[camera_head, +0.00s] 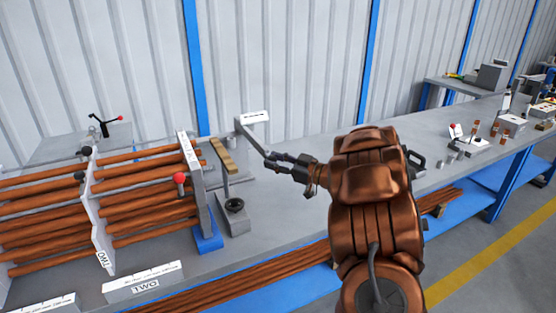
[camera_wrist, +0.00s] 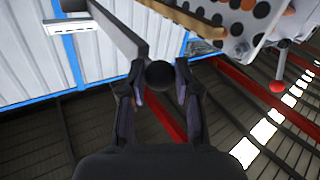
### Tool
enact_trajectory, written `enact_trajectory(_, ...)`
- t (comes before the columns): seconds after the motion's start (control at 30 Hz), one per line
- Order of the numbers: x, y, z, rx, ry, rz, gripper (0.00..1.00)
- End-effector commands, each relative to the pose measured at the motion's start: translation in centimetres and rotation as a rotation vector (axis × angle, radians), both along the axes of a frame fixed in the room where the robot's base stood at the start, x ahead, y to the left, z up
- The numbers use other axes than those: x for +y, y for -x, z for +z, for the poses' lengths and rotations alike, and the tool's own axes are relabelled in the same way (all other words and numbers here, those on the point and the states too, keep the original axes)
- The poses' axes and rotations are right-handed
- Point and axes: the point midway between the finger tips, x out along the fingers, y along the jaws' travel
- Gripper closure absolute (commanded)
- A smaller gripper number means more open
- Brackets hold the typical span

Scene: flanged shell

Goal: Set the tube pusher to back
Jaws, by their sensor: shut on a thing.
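The tube pusher shows as a grey lever (camera_head: 252,141) beside a small white-labelled block (camera_head: 254,118) on the bench. In the wrist view the grey lever (camera_wrist: 118,28) runs from the upper left to a black ball knob (camera_wrist: 160,76). My gripper (camera_head: 272,160) comes from the right and is shut on this knob, with one finger on each side in the wrist view (camera_wrist: 157,82). In the head view the knob is hidden by the fingers. The lever's marked positions cannot be read.
Copper tubes (camera_head: 150,170) lie in a rack on the left, with a red ball handle (camera_head: 180,179) at its end plate. A wooden bar (camera_head: 221,154) and a stand with a black knob (camera_head: 235,205) are left of my gripper. The bench right of my arm has free room.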

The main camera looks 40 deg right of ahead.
Motion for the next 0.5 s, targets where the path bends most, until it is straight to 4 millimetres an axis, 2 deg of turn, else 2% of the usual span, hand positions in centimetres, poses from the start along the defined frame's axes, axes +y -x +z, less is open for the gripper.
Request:
enact_trajectory(0.3, -0.55, 0.09, 0.09, -0.003, 0.000, -0.012, 1.00)
enact_trajectory(0.33, -0.58, 0.10, 0.09, -0.003, 0.000, -0.013, 0.66)
enact_trajectory(0.5, -0.57, 0.11, 0.10, -0.003, 0.000, -0.013, 0.48)
